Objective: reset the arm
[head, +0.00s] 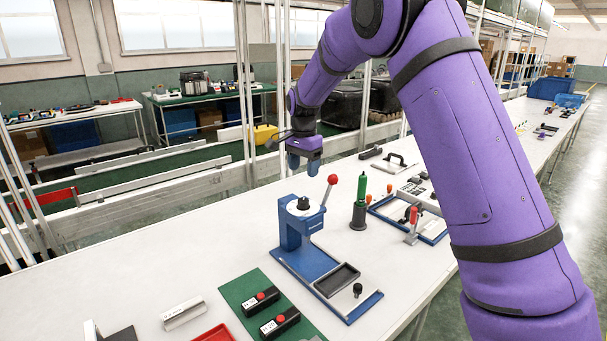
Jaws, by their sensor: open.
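My purple arm fills the right side of the head view, bent over at the top and reaching down to the left. My gripper (298,165) hangs above the far side of the long white table (160,265), pointing down. It is small and partly blurred in this view. Its jaws are open, and nothing shows between the fingers. It is behind and above the blue press in the picture and touches nothing that I can see.
A blue press (297,235) with a red-knobbed lever stands mid-table. A green-topped bottle (359,205) stands to its right. A green mat (240,288) holds two black boxes with red buttons. A red tray (215,334) lies at the front.

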